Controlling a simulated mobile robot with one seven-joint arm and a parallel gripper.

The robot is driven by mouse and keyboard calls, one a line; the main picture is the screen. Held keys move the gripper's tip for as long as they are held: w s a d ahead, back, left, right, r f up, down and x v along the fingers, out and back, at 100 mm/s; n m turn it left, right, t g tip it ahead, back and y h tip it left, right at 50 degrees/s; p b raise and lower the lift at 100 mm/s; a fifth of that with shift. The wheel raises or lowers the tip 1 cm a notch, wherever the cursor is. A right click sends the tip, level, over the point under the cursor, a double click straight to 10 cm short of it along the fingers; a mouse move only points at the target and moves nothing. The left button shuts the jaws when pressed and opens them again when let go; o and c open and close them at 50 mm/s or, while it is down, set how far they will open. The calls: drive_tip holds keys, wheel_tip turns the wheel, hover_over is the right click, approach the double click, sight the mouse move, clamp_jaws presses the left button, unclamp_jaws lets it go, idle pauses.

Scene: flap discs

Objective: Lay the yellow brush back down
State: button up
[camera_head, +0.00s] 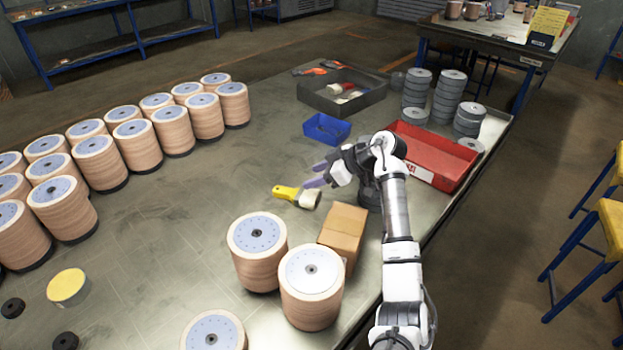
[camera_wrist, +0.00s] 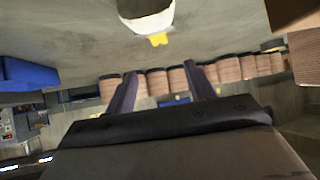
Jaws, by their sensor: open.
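The yellow brush (camera_head: 287,192) lies on the table, with its yellow handle to the left and its pale head to the right. In the wrist view, which is upside down, the brush (camera_wrist: 145,15) shows at the top edge, cut off, with a bit of yellow handle. My gripper (camera_head: 312,174) is just behind the brush in the head view, its fingers pointing left. In the wrist view the fingers of my gripper (camera_wrist: 160,72) are spread, with nothing between them. The brush is outside them, apart.
A cardboard box (camera_head: 343,228) and stacks of flap discs (camera_head: 257,247) stand in front of the brush. A blue bin (camera_head: 326,129), a red tray (camera_head: 432,157) and a grey tray (camera_head: 341,93) are behind. Rows of disc stacks (camera_head: 135,145) line the left. The table left of the brush is clear.

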drive_tip(key=b+v, duration=0.3)
drive_tip(key=v, duration=0.8)
drive_tip(key=shift+d+r, duration=0.2)
drive_tip(key=shift+s, duration=0.1)
